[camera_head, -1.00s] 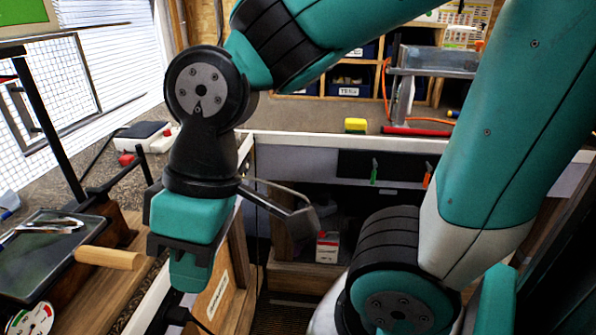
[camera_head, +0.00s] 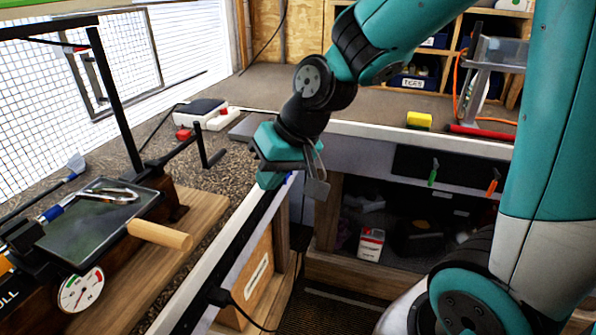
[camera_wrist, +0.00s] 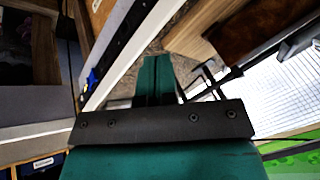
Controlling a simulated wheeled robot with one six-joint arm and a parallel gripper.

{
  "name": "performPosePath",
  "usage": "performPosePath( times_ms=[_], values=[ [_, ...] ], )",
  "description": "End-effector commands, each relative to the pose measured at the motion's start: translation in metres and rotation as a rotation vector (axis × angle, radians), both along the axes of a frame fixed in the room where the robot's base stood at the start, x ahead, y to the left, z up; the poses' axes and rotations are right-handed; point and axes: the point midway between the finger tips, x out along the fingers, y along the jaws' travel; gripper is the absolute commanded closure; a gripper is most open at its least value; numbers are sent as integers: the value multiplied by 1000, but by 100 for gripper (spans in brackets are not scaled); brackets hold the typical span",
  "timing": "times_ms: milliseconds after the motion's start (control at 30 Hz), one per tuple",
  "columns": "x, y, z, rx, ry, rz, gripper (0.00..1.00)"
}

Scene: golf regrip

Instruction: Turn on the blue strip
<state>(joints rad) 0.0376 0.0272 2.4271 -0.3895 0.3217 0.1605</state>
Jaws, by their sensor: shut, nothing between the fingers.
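A long black strip (camera_head: 225,250) runs along the bench's white-edged front side. A small blue part (camera_head: 290,178) shows near its far end, just right of my gripper (camera_head: 268,182). The blue part also shows in the wrist view (camera_wrist: 92,78), left of my fingers (camera_wrist: 156,72), with the dark strip (camera_wrist: 128,32) running up from near it. I cannot tell whether the blue part is a switch or whether it is lit. My gripper is shut and empty, its teal fingers together over the bench edge, apart from the blue part in the wrist view.
A plug with a black cable (camera_head: 218,296) sits low on the bench front. A black angled bracket (camera_head: 205,150) and a clamp stand with a wooden handle (camera_head: 160,235) are left of my gripper. A yellow sponge (camera_head: 419,119) lies on the back bench.

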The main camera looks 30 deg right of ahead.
Motion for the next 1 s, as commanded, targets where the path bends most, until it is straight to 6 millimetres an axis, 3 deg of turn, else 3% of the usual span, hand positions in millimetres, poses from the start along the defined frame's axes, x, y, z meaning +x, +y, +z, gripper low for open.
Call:
performPosePath(
  times_ms=[33, 133, 200, 300, 367, 500, 833, 1000],
  values=[
    [29, -33, -21, 13, -13, -147, 100],
    [73, -98, -51, 34, -73, -406, 100],
    [91, -140, -69, 41, -112, -550, 100],
    [103, -185, -88, 43, -158, -695, 100],
    [106, -202, -95, 45, -175, -746, 100],
    [108, -216, -100, 43, -194, -788, 100],
    [110, -215, -101, 43, -193, -785, 100],
    [122, -214, -117, 44, -190, -782, 100]
  ],
)
